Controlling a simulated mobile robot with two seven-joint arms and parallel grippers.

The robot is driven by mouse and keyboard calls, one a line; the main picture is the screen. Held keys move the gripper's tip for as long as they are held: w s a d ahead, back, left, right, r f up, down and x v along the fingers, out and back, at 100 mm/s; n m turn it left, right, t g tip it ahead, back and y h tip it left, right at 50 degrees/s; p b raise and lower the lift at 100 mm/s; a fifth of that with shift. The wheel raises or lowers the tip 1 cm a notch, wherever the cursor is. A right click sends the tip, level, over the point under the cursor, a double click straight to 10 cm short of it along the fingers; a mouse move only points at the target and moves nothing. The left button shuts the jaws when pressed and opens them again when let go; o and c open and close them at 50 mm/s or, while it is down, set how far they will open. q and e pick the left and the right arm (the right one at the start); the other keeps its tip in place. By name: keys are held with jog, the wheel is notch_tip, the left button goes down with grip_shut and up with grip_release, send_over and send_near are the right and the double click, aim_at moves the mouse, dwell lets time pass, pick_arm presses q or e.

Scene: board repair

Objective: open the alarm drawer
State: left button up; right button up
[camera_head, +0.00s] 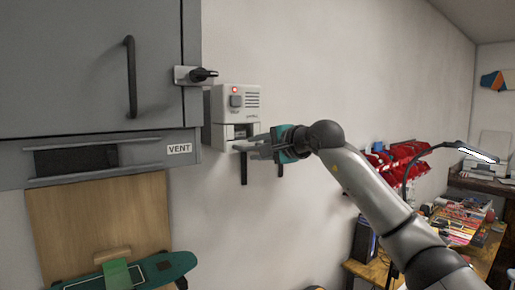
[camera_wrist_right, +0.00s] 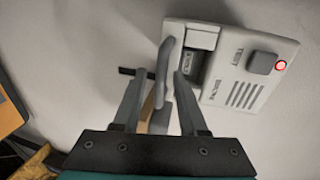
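The alarm (camera_head: 238,105) is a white box on the wall with a lit red light, a square grey button and speaker slots. Its drawer (camera_head: 240,136) is at the bottom, and a dark recess (camera_wrist_right: 190,66) shows there in the right wrist view. A grey curved drawer front (camera_wrist_right: 165,65) stands out from the box beside this recess. My right gripper (camera_head: 256,149) is at the drawer, and in the wrist view its open fingers (camera_wrist_right: 160,82) straddle the front with gaps visible. Contact is unclear. My left gripper is out of view.
A grey cabinet (camera_head: 85,70) marked VENT, with a black handle (camera_head: 131,77) and a latch (camera_head: 203,75), hangs left of the alarm. A green skateboard (camera_head: 160,270) is below. A cluttered workbench (camera_head: 375,270) with a lamp (camera_head: 478,152) stands at right.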

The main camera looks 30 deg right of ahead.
grip_shut()
dwell(1.2)
